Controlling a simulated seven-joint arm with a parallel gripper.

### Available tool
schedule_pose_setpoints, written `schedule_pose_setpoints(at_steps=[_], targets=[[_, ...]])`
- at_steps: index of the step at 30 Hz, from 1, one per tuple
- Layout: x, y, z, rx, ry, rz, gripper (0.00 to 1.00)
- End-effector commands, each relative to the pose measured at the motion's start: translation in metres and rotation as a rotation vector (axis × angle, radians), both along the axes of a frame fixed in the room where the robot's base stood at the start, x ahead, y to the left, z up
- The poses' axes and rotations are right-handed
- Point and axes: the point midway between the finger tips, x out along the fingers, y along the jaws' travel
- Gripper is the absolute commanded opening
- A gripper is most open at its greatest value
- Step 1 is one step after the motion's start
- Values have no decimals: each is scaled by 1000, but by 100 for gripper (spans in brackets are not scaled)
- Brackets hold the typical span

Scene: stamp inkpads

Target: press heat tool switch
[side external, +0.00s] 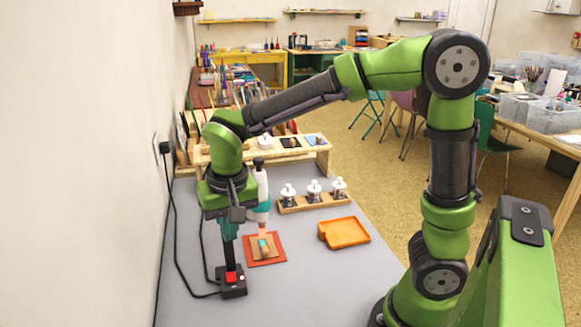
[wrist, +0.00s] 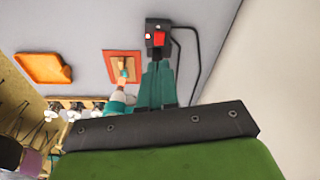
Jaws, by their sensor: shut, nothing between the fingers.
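The heat tool switch is a small black box (side external: 233,290) with a red rocker (side external: 231,277), on the grey table at the lower left. It also shows at the top of the wrist view (wrist: 158,25), with its red part (wrist: 158,39) facing my fingers. My gripper (side external: 231,267) points straight down over the box, shut and empty, its tips at the red rocker. The tips partly hide the rocker, and I cannot tell whether they press it. In the wrist view the teal fingers (wrist: 160,62) end at the box's near edge. A white and teal heat tool (side external: 261,190) stands nozzle-down beside my gripper.
An orange-red mat (side external: 278,260) with a tan block lies under the heat tool. An orange tray (side external: 345,232) and a wooden rack of white-topped jars (side external: 312,202) stand to the right. Black cables (side external: 172,230) run from the wall to the box. The table's front middle is clear.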

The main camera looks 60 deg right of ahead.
Motion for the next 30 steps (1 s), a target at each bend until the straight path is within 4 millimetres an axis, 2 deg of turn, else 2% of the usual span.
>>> schedule_pose_setpoints(at_steps=[1, 4, 9, 20, 25, 30], targets=[[9, 2, -3, -23, 7, -51, 0], [19, -2, 5, -42, -13, -158, 0], [18, -5, 8, -44, -20, -250, 0], [18, -6, 7, -42, -20, -257, 0], [20, -8, -8, -44, -18, -256, 0], [24, -13, -42, -45, -14, -257, 0]])
